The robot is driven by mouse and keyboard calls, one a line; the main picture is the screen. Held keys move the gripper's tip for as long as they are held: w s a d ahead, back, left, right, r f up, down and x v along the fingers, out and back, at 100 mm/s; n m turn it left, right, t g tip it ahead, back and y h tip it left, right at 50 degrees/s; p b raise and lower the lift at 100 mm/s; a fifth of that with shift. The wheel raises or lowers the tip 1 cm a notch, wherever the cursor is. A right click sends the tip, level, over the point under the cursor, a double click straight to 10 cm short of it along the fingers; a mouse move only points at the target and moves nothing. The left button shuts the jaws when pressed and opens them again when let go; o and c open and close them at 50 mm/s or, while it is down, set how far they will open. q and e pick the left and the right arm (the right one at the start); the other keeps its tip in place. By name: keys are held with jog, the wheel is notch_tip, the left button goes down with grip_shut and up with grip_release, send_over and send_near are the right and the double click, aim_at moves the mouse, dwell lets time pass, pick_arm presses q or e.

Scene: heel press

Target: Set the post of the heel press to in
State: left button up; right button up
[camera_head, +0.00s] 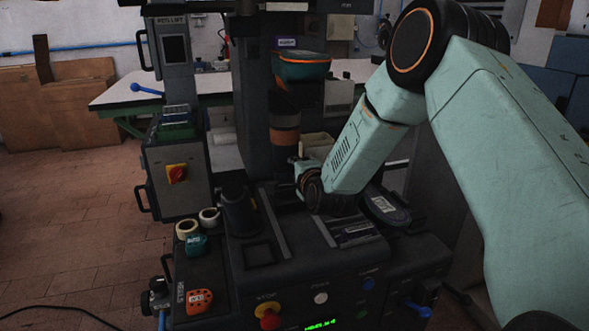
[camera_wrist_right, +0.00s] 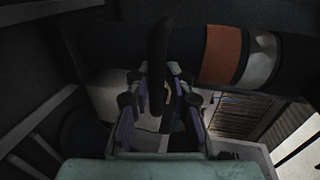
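The heel press (camera_head: 255,230) is a dark machine with a bench-like front and an upright column. Its post appears to be the dark round part with an orange-brown band (camera_head: 285,137) below the green-topped head, but I cannot be sure. In the wrist view a dark cylinder with orange and grey bands (camera_wrist_right: 222,55) crosses the top. My right gripper (camera_head: 296,170) is low in front of it. In the wrist view its fingers (camera_wrist_right: 160,88) stand apart on both sides of a dark curved handle (camera_wrist_right: 158,50); contact is unclear. My left gripper is out of view.
Tape rolls (camera_head: 209,217), a teal item (camera_head: 196,245) and an orange pad (camera_head: 199,300) lie at the bench's left. A control box with a red knob (camera_head: 177,173) stands behind. Buttons line the front, with a red one (camera_head: 269,320). The brick floor at left is mostly clear.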

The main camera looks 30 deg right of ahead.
jog(key=o, duration=0.3)
jog(key=shift+w+f, duration=0.1)
jog(key=shift+f, duration=0.05)
jog(key=v, duration=1.2)
dwell(0.4)
